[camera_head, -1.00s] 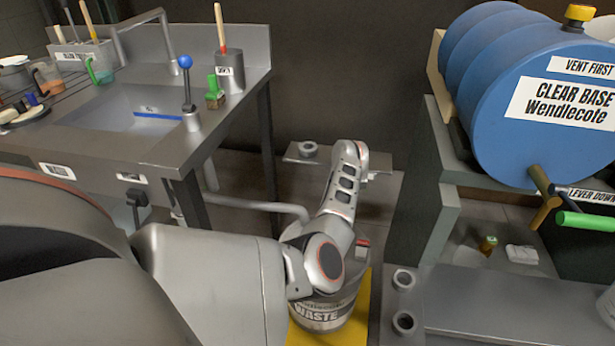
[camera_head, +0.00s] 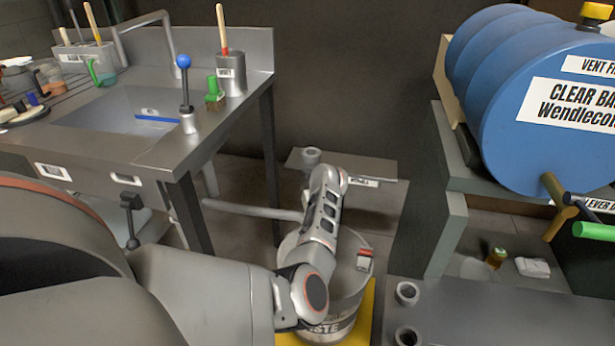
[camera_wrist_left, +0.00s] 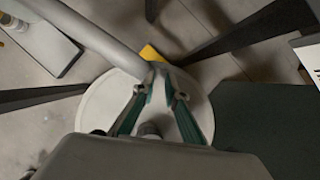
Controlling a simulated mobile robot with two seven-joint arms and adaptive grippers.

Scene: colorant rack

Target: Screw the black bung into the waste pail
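The waste pail (camera_head: 350,325) stands on the floor in the head view, partly hidden behind my left arm. Its pale round top (camera_wrist_left: 98,108) fills the middle of the left wrist view. My left gripper (camera_wrist_left: 160,88) is above the pail, with its teal-lined fingers partly apart and pale surface visible between them. A small rounded grey thing (camera_wrist_left: 149,130) shows between the finger bases; I cannot tell what it is. In the head view the fingers are hidden behind the arm. I cannot make out the black bung. My right gripper is not in view.
A grey pipe (camera_head: 250,208) runs from the sink bench to the pail. The steel sink bench (camera_head: 150,160) is at left, a blue drum (camera_head: 540,100) on a stand at right.

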